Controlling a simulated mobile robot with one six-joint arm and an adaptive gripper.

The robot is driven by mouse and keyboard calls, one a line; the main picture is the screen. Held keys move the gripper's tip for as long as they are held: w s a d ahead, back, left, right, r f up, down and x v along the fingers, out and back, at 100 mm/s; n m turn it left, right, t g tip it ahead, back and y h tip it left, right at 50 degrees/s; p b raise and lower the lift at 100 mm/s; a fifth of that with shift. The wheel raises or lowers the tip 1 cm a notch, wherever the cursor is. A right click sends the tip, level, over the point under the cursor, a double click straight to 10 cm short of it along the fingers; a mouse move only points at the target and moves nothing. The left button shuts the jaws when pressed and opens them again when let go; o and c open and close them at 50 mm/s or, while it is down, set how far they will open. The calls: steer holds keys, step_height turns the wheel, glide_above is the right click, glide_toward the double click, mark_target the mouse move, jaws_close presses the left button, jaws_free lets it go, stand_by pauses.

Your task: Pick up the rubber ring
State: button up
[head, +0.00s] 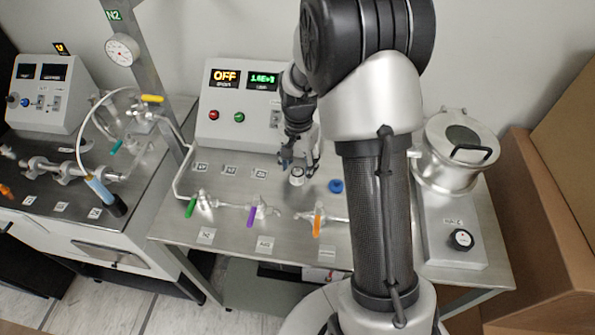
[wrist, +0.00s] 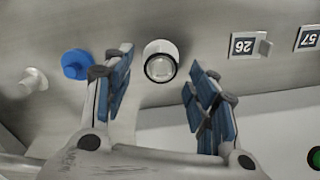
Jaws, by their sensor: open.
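A black ring, which looks like the rubber ring (wrist: 147,72), shows as a thin dark band around the round end of a short white and metal piece (wrist: 160,62). In the head view this white piece (head: 297,178) stands on the metal bench top below my gripper (head: 299,167). In the wrist view my gripper (wrist: 160,75) is open, with one blue-padded finger on each side of the piece and clear gaps between. Nothing is held. I cannot tell the height of the fingertips above the bench.
A blue cap-like piece (head: 336,186) sits just right of the white piece. In front runs a pipe with green, purple (head: 251,216) and orange valve handles. A control box (head: 240,108) stands behind, and a lidded metal chamber (head: 458,150) stands right.

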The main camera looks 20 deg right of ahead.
steer(key=shift+c, duration=0.6)
steer(key=c, duration=0.7)
